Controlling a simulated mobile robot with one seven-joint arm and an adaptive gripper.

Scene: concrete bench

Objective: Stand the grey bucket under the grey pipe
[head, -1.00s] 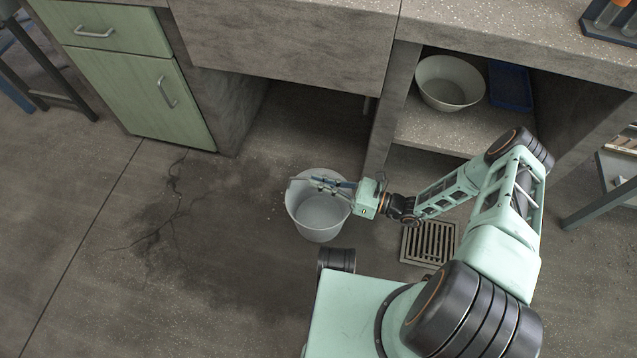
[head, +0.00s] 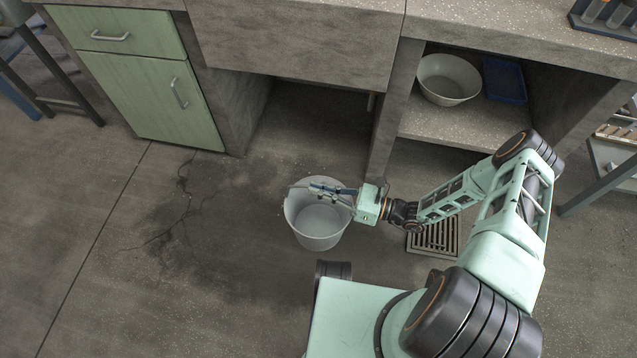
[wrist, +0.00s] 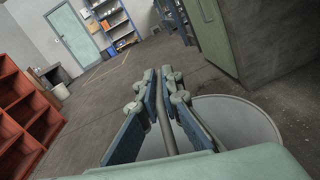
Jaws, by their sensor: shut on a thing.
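The grey bucket (head: 319,232) is upright over the floor in front of the bench opening. My gripper (head: 312,188) reaches over its mouth from the right and is shut on its handle. In the wrist view, the thin grey handle runs between the fingers (wrist: 166,78), with the bucket's pale rim and wall (wrist: 240,112) behind and to the right. I cannot tell whether the bucket's base touches the floor. The grey pipe (head: 371,102) shows as a short stub below the bench basin, behind and to the right of the bucket. Its upper part is hidden.
A bench post (head: 392,120) stands right of the pipe. A white bowl (head: 448,82) and blue tray (head: 505,80) are on the shelf. A floor grate (head: 435,238) lies right of the bucket. A green cabinet (head: 150,95) stands left. The floor under the basin is clear.

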